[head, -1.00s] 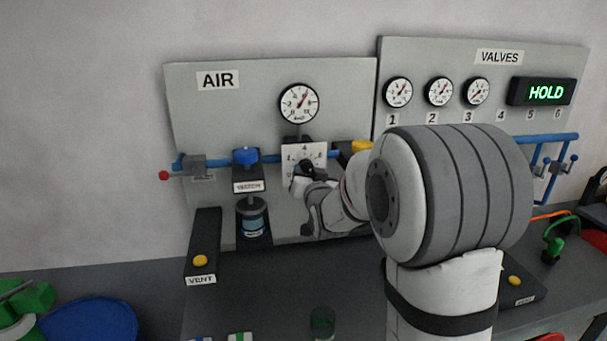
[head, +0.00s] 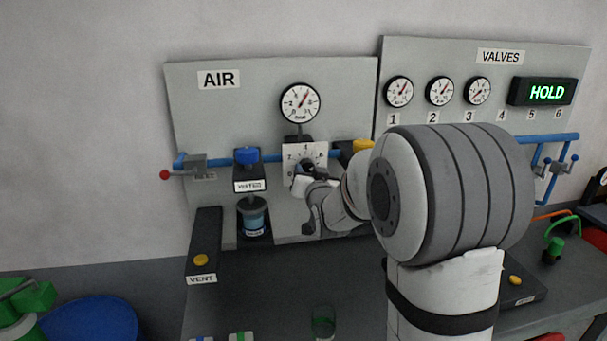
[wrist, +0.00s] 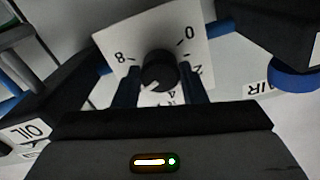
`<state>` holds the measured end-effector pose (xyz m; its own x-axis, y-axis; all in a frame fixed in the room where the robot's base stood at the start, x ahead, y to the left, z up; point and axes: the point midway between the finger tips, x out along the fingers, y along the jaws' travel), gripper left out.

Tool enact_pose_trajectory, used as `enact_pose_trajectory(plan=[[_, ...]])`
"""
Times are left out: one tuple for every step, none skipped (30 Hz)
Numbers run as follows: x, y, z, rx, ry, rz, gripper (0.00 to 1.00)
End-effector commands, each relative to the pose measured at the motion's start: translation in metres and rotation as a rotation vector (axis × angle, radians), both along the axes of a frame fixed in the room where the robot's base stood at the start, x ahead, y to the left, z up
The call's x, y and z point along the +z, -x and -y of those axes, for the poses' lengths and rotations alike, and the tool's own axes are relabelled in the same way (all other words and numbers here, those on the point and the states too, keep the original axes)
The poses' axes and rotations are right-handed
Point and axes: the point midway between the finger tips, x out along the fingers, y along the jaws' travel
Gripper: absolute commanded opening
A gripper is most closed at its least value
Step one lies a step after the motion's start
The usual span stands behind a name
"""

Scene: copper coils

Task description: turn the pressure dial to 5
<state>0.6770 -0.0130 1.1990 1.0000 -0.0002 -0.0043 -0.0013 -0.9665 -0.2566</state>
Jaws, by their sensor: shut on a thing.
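The pressure dial is a black knob (wrist: 160,70) on a white numbered plate (wrist: 115,45), tilted in the wrist view. The plate also shows on the AIR panel in the head view (head: 318,150). 0, 2, 4 and 8 can be read; the lower left of the scale is hidden behind a finger. The knob's white pointer line slants down and left in the wrist view, just to the left of the 4. My gripper (wrist: 160,88) is shut on the knob, one finger on each side. In the head view my wrist (head: 322,190) covers the knob's lower part.
A round gauge (head: 300,102) sits above the dial, its red needle pointing up and right. A blue-capped water unit (head: 247,168) is left of the dial and a yellow knob (head: 362,146) right. A blue pipe (head: 222,161) runs behind. The bench (head: 270,290) in front is mostly clear.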

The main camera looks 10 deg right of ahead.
Motion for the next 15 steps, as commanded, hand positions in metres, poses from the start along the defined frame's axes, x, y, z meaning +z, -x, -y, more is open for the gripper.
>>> enact_pose_trajectory(plan=[[0.0089,-0.001,0.0005,-0.001,0.0,0.019,0.15],[0.0089,-0.0009,0.0006,-0.001,0.0,0.019,0.15],[0.009,-0.0009,0.0005,-0.001,0.0,0.019,0.15],[0.0089,-0.0009,0.0006,-0.001,0.0,0.019,0.15],[0.009,-0.0009,0.0006,-0.001,0.0,0.019,0.15],[0.0087,-0.0009,0.0007,-0.001,0.0,0.018,0.41],[0.0083,-0.0009,0.0007,-0.001,0.0,0.017,0.44],[0.0077,-0.0008,0.0006,-0.001,0.0,0.016,0.46],[0.0069,-0.0007,0.0006,-0.001,0.0,0.014,0.49],[0.0064,-0.0007,0.0006,-0.001,0.0,0.013,0.52],[0.0059,-0.0006,0.0005,-0.001,0.0,0.012,0.54],[0.0053,-0.0006,0.0005,-0.001,0.0,0.011,0.58],[0.0048,-0.0006,0.0005,-0.001,0.0,0.01,0.59],[0.0044,-0.0005,0.0005,0.0,0.0,0.009,0.59],[0.004,-0.0005,0.0004,-0.001,0.0,0.009,0.59]])
